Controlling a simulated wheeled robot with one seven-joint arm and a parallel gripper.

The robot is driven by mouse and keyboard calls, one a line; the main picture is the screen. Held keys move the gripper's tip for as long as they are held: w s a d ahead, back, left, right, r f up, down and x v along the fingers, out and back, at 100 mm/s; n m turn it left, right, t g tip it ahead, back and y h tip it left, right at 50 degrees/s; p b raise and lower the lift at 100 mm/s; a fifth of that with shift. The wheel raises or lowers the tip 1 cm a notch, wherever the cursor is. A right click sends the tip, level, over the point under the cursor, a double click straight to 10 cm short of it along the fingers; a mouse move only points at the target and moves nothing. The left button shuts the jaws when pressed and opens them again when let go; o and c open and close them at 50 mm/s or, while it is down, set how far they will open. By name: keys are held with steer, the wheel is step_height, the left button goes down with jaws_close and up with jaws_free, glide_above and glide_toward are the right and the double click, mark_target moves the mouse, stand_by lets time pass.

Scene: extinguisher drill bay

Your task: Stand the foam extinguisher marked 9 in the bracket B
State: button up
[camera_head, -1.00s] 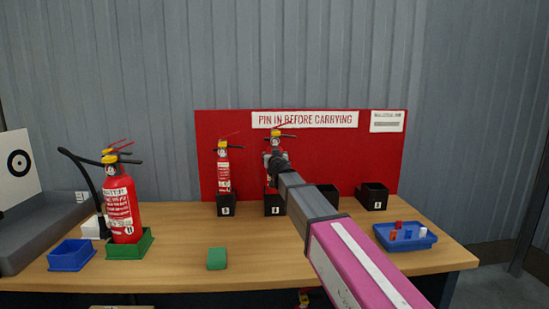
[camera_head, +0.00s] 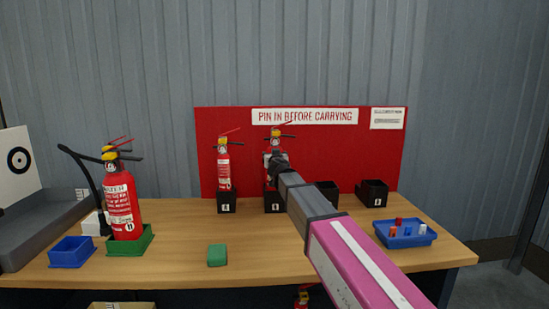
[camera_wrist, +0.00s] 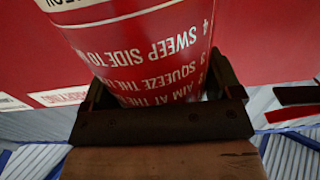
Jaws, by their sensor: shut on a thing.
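My gripper (camera_head: 272,158) is shut on a red extinguisher (camera_head: 275,147) with a yellow collar, at its upper body. The extinguisher stands about upright at the second black bracket from the left (camera_head: 273,203).
A similar extinguisher (camera_head: 223,172) stands in the leftmost bracket (camera_head: 226,206). Two brackets to the right, one (camera_head: 374,194) at the far end, look empty. A larger extinguisher (camera_head: 122,205) stands in a green tray (camera_head: 146,239). A blue tray (camera_head: 408,241) holds small pieces. A green block (camera_head: 217,255) lies in front.

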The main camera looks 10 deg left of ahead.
steer(key=shift+r, duration=0.1)
steer(key=o, duration=1.6)
steer(key=shift+s, duration=0.1)
steer(key=v, duration=1)
steer(key=shift+s, duration=0.35)
